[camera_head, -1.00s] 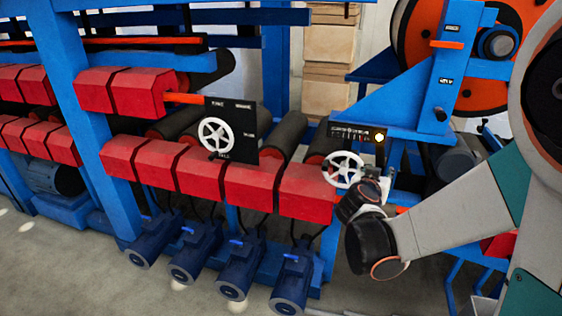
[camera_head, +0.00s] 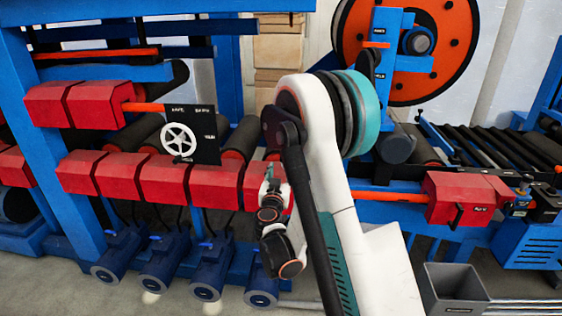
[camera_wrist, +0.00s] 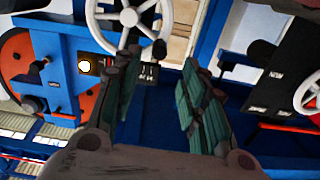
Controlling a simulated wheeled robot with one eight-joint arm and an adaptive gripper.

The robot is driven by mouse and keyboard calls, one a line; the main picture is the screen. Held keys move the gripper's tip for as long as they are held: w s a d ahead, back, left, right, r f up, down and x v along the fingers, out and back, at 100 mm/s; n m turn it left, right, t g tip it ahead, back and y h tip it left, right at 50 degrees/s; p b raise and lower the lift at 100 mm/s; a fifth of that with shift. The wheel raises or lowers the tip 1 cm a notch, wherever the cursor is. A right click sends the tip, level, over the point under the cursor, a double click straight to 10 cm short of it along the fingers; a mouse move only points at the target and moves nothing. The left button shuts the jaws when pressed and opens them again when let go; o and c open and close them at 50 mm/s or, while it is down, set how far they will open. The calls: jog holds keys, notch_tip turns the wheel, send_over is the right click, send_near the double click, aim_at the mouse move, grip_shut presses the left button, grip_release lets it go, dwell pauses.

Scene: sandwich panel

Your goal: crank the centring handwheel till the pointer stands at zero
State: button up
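A white spoked handwheel (camera_wrist: 125,18) is at the top of the wrist view, with a dark knob (camera_wrist: 160,49) by its rim. A small dark scale strip (camera_wrist: 149,73) and a lit round lamp (camera_wrist: 84,66) are near it; the pointer is too small to read. In the head view my arm hides this wheel and its scale. My gripper (camera_wrist: 161,66) is open, its green-padded fingers apart with nothing between them. The wheel appears beyond the fingertips, and I see no contact. In the head view my gripper (camera_head: 271,178) is in front of the red housings.
A second white handwheel (camera_head: 179,139) is on a black panel (camera_head: 206,125) at the left; it also shows at the wrist view's right edge (camera_wrist: 309,92). Red housings (camera_head: 163,181) and blue motors (camera_head: 207,277) line the machine. A grey bin (camera_head: 455,288) stands at the lower right.

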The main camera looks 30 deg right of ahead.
jog(key=b+x, duration=0.1)
jog(key=x, duration=0.8)
jog(key=shift+d, duration=0.1)
grip_shut()
